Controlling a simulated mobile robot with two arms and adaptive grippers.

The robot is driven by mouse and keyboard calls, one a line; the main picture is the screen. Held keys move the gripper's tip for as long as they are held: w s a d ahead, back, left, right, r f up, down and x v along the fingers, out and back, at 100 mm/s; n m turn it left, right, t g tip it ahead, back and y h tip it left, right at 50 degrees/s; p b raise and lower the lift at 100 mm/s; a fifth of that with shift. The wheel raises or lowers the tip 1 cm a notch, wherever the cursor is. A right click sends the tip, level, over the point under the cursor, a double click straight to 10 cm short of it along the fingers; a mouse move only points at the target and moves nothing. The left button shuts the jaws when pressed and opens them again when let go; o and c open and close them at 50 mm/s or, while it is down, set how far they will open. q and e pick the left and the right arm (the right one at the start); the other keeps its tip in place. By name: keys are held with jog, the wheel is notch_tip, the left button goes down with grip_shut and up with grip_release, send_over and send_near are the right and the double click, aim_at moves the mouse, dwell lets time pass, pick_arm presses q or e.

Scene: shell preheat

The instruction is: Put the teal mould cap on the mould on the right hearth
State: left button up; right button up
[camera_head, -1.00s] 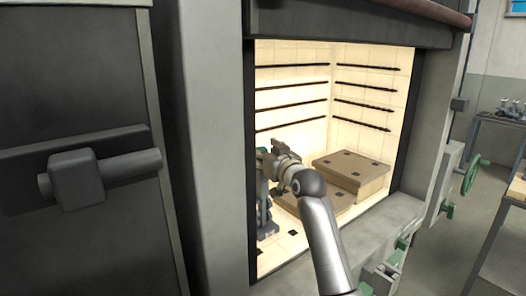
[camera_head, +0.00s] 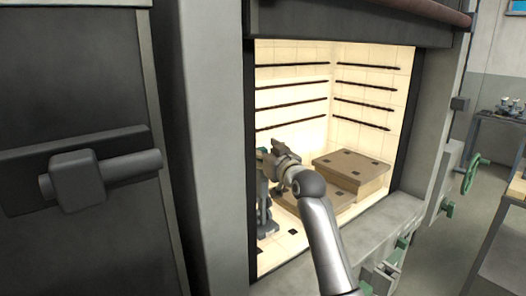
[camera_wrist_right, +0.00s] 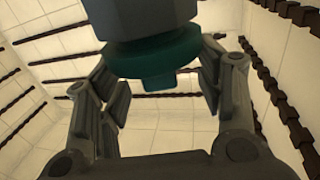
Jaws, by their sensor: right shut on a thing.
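The teal cap (camera_wrist_right: 155,55) is large in the right wrist view, a round disc with a small tab pointing down between my fingers. A grey many-sided body (camera_wrist_right: 140,15) adjoins its upper side; whether it is the mould, I cannot tell. My right gripper (camera_wrist_right: 160,82) is shut on the teal cap. In the head view my right gripper (camera_head: 268,158) is inside the lit chamber at its left, with a bit of teal beside it, mostly hidden. No mould shows clearly on the brown slabs. My left gripper is out of view.
A raised brown slab (camera_head: 350,163) stands at the chamber's right, beside a lower slab (camera_head: 330,204). A blue-grey stand (camera_head: 265,215) is at the left near the opening. Dark rods (camera_head: 365,85) line the walls. The slab tops look clear.

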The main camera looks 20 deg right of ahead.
jog(key=shift+f, duration=0.4)
jog(key=o, duration=0.7)
jog(key=s+d+p, duration=0.1)
jog(key=s+p, duration=0.2)
jog(key=s, duration=0.8)
jog(key=shift+d, duration=0.3)
dwell(0.3)
